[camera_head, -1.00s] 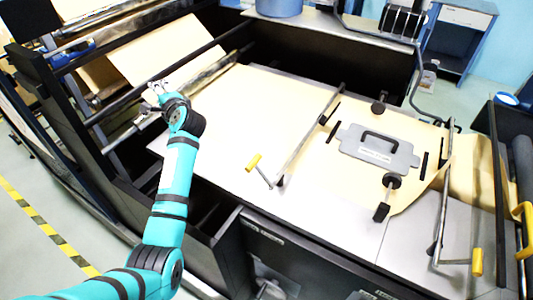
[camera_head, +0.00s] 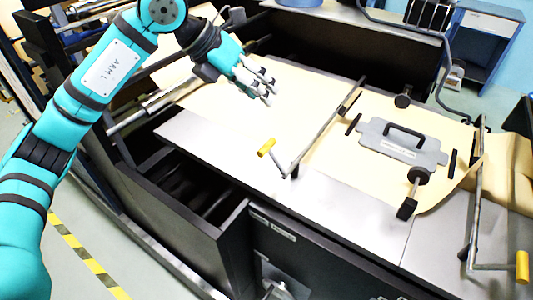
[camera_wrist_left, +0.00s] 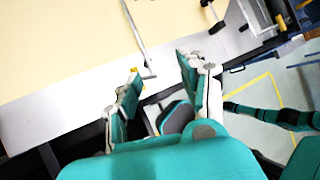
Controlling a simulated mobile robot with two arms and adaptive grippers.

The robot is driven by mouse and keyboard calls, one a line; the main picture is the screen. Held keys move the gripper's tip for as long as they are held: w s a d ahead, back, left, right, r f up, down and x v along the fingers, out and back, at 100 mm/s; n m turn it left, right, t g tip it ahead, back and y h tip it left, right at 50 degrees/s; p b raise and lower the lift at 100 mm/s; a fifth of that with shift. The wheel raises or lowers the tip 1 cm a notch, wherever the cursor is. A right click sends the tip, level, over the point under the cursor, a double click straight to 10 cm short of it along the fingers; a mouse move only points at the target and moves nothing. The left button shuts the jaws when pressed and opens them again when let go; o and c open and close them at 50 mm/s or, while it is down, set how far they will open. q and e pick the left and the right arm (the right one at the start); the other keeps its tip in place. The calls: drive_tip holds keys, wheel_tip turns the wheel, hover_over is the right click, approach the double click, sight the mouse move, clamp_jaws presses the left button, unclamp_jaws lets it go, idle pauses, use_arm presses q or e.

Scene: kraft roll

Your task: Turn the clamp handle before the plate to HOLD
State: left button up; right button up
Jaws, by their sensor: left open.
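A clamp bar (camera_head: 325,130) lies across the brown paper left of the plate, and its crank ends in a yellow handle grip (camera_head: 267,147) near the front edge. The grey plate (camera_head: 372,138) with a black carrying handle lies flat on the paper. My left gripper (camera_head: 266,86) is open and empty, above the paper, behind the yellow grip in the head view and apart from it. In the left wrist view the yellow grip (camera_wrist_left: 134,70) shows small beyond the open fingers, close to the left fingertip. No HOLD marking is readable. My right gripper is not in view.
A second clamp bar (camera_head: 477,190) with a yellow grip (camera_head: 522,267) stands right of the plate. Black knobs (camera_head: 418,175) sit in front of and behind the plate. Bare metal table (camera_head: 350,200) is clear along the front edge.

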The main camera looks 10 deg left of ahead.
sight(265, 145)
use_arm(q)
drive_tip(key=s+a+f+n+y, duration=0.1)
drive_tip(key=s+a+f+y, duration=0.15)
drive_tip(key=a, duration=0.25)
drive_tip(key=shift+g, duration=0.3)
drive_tip(key=p+x, duration=0.2)
drive_tip(key=x, duration=0.3)
drive_tip(key=p+x, duration=0.1)
drive_tip(key=x, duration=0.5)
drive_tip(key=w+p+x, duration=0.1)
drive_tip(key=p+x, duration=0.1)
drive_tip(key=x, duration=0.3)
drive_tip(key=shift+w+f+p, duration=0.2)
drive_tip(key=shift+p, duration=0.1)
drive_tip(key=shift+w+d+f, duration=0.15)
drive_tip(key=shift+f, duration=0.3)
drive_tip(key=shift+y, duration=0.25)
clamp_jaws()
